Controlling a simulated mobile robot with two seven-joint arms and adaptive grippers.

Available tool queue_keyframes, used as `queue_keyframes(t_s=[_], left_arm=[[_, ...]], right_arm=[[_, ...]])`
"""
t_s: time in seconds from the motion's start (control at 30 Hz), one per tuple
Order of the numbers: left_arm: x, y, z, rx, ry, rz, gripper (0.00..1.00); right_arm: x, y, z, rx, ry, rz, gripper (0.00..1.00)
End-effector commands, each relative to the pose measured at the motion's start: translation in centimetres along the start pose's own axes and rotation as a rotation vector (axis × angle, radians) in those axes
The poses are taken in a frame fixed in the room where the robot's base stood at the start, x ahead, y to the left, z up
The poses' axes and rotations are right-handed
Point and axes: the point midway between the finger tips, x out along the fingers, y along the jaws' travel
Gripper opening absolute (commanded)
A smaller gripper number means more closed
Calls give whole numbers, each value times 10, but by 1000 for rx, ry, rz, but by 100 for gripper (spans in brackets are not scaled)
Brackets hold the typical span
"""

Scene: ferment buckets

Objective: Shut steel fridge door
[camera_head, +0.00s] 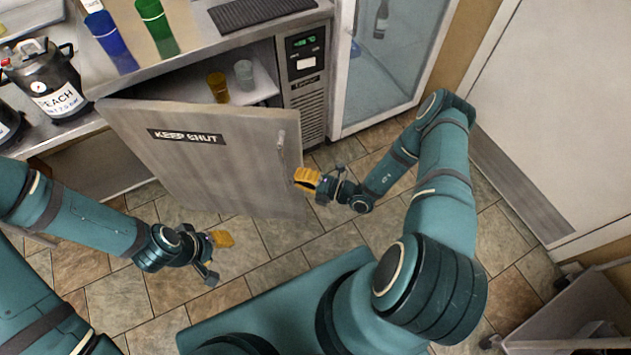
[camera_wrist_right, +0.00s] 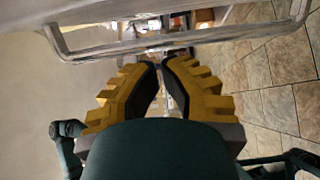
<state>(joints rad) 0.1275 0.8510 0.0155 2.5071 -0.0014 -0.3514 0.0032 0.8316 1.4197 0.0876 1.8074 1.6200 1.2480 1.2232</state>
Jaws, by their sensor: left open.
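In the right wrist view a metal bar, which looks like the handle (camera_wrist_right: 95,47), crosses just beyond my fingers. My right gripper (camera_head: 302,180) is by the door's right edge, with yellow fingertips that meet or nearly meet (camera_wrist_right: 160,66); I see nothing held between them. Whether it touches the door is unclear. My left gripper (camera_head: 222,257) is open and empty, low in front of the door.
Inside the fridge, an amber cup (camera_head: 218,86) and a clear cup (camera_head: 244,74) stand on a shelf. A glass-door cabinet (camera_head: 385,60) is at right. Tiled floor is clear before the door.

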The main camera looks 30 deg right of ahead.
Motion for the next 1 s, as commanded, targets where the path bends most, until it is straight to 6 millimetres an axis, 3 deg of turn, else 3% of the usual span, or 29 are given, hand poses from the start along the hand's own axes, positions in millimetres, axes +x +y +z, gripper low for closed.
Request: queue_keyframes(t_s=[0.07, 0.2, 0.4, 1.0], left_arm=[[2, -1, 0, 0, 1, 0, 47], [6, -2, -1, 1, 3, 0, 47], [9, -3, -1, 1, 5, 0, 47], [9, -3, -1, 1, 5, 0, 47]], right_arm=[[16, 0, 0, -2, 3, 2, 0], [21, -1, 21, -7, 0, 0, 0], [24, 0, 36, -3, 1, 0, 0], [23, 0, 39, -2, 2, 0, 0]])
